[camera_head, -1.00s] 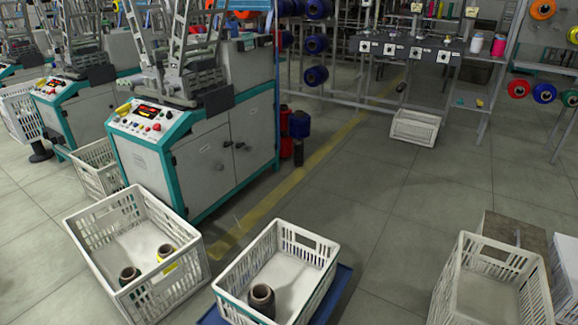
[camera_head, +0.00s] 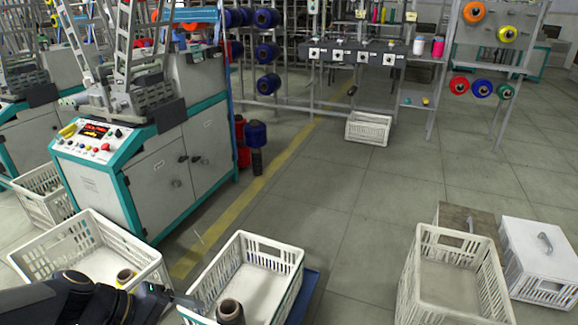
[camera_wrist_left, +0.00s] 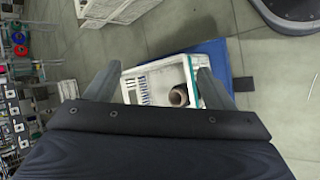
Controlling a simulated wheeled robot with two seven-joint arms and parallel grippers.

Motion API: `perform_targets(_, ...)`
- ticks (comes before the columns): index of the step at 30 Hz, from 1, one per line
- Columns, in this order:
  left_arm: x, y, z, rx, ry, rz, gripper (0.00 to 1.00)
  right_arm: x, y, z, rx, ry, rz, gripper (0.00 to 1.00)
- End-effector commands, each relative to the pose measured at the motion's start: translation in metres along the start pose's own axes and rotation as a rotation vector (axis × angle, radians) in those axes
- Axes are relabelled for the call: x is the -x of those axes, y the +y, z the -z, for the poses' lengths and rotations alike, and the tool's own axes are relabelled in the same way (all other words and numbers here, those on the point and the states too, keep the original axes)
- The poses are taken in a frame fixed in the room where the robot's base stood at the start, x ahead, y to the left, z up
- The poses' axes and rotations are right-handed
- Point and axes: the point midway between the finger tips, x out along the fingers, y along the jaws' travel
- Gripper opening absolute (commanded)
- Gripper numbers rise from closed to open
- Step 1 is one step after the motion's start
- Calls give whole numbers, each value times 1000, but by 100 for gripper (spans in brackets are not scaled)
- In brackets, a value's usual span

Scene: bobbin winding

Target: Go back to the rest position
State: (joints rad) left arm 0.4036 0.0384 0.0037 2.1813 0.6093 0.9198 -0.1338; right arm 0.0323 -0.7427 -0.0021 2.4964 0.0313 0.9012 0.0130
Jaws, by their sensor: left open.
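My left gripper (camera_head: 185,300) comes in from the lower left in the head view, beside the middle white crate (camera_head: 290,258). In the left wrist view the left gripper (camera_wrist_left: 160,85) has its fingers wide apart with nothing held between them. Beyond the fingers lies the white crate (camera_wrist_left: 155,70) with a dark brown bobbin (camera_wrist_left: 179,96) in it. The same bobbin (camera_head: 230,312) shows at the lower edge of the head view. My right gripper is not in view.
The left crate (camera_head: 95,225), partly hidden by my arm, holds a yellow-and-dark bobbin (camera_head: 125,276). The winding machine (camera_head: 150,180) stands behind it. An empty-looking crate (camera_head: 455,285) and a white box (camera_head: 540,260) stand at right. The middle floor (camera_head: 340,205) is clear.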

Motion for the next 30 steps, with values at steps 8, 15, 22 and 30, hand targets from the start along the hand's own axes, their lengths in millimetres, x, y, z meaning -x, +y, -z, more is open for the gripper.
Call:
perform_targets(8,40,-4,-78,-403,158,178,76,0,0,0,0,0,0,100)
perform_targets(15,56,-20,-104,-594,277,256,76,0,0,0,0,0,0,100)
perform_targets(22,84,-7,-118,-670,337,289,76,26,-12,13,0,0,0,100)
perform_targets(30,129,37,-132,-668,336,288,76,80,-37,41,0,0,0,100)
